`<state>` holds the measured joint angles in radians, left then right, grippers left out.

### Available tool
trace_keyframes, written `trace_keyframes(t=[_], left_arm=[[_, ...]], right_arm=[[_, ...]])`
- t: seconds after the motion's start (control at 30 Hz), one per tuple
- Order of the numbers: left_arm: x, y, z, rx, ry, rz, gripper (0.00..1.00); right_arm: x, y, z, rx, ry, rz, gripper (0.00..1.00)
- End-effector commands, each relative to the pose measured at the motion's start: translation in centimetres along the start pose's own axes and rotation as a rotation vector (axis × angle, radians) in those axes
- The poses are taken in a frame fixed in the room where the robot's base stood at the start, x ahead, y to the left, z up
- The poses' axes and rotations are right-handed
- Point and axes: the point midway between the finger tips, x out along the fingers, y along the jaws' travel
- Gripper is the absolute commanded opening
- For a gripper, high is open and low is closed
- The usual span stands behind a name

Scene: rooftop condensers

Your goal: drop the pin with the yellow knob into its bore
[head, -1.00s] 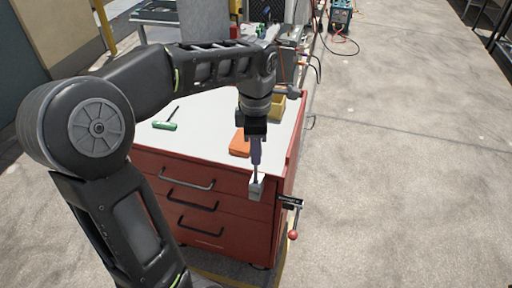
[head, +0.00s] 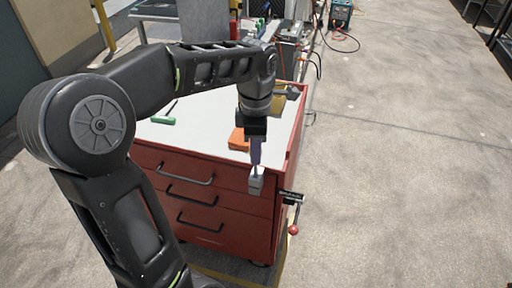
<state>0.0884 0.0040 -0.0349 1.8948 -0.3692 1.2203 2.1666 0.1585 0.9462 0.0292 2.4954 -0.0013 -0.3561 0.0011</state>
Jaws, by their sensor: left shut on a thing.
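My left gripper (head: 254,136) points down over the near right corner of the red bench. It is shut on a slim purple-grey piece (head: 256,152) that hangs below its jaws, roughly upright. No yellow knob can be made out; the jaws may hide it. A small grey block (head: 256,184) stands at the bench's front edge, directly below the held piece in the picture. The lower end of the piece appears at or just above the block's top; I cannot tell whether it touches or enters a bore. My right gripper is not in view.
The red drawer bench (head: 232,217) has a pale top with an orange item (head: 239,139) and a green-handled tool (head: 163,120). A yellow container (head: 279,103) is partly hidden behind my wrist. A red-balled lever (head: 293,229) juts from the right side. Open floor lies right.

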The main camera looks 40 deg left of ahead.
Motion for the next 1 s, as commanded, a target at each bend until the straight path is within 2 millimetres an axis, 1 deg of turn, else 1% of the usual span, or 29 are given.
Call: trace_keyframes(t=[1.0], left_arm=[[2.7, 0.0, 0.0, 0.0, 0.0, 0.0, 0.0]], right_arm=[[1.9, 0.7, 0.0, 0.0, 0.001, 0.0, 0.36]])
